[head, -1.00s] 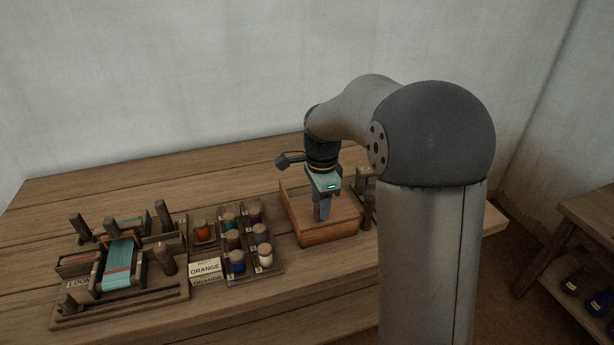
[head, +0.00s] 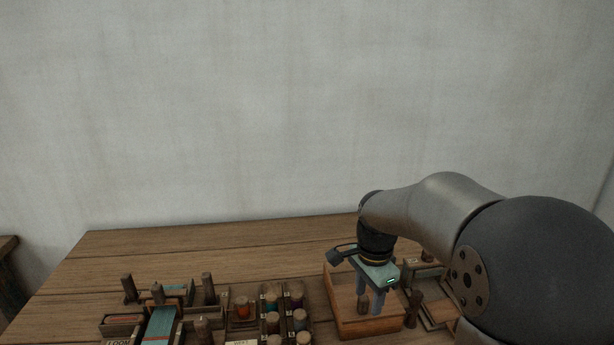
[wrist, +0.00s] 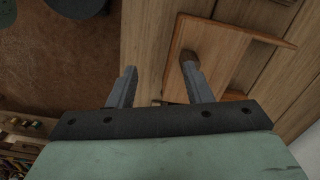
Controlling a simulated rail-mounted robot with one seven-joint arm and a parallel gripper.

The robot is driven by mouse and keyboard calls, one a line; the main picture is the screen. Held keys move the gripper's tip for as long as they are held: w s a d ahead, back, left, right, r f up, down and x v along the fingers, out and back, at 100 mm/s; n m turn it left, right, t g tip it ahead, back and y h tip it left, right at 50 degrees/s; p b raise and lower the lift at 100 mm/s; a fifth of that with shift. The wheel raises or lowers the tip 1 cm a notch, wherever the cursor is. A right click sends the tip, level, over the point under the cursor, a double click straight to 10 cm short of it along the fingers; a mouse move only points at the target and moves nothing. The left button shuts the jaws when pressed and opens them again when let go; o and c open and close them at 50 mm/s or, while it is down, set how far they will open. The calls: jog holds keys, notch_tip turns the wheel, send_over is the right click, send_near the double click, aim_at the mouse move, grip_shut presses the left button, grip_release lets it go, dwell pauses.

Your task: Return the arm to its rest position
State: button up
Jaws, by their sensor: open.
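My gripper (head: 370,307) hangs pointing down over the open wooden box (head: 368,327) at the table's right. Its two fingers are apart. In the wrist view my gripper (wrist: 160,72) also shows spread fingers with nothing between them. A small dark brown peg-like piece (wrist: 187,54) shows right by the tip of the right-hand finger, over the box (wrist: 228,62). In the head view a brown piece (head: 362,306) shows beside the fingers; I cannot tell if they touch it. My arm bends down from the right.
A small loom with teal cloth (head: 160,326) stands at the table's left. A rack of several thread spools (head: 272,322) stands left of the box. A wooden frame (head: 437,309) with pegs lies right of it. The table's back (head: 220,240) is clear before the wall.

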jog(key=s+a+f+n, duration=0.1)
jog(key=s+f+n, duration=0.1)
jog(key=s+n, duration=1.2)
jog(key=s, duration=0.8)
jog(key=shift+s+a, duration=0.2)
jog(key=shift+s, duration=0.05)
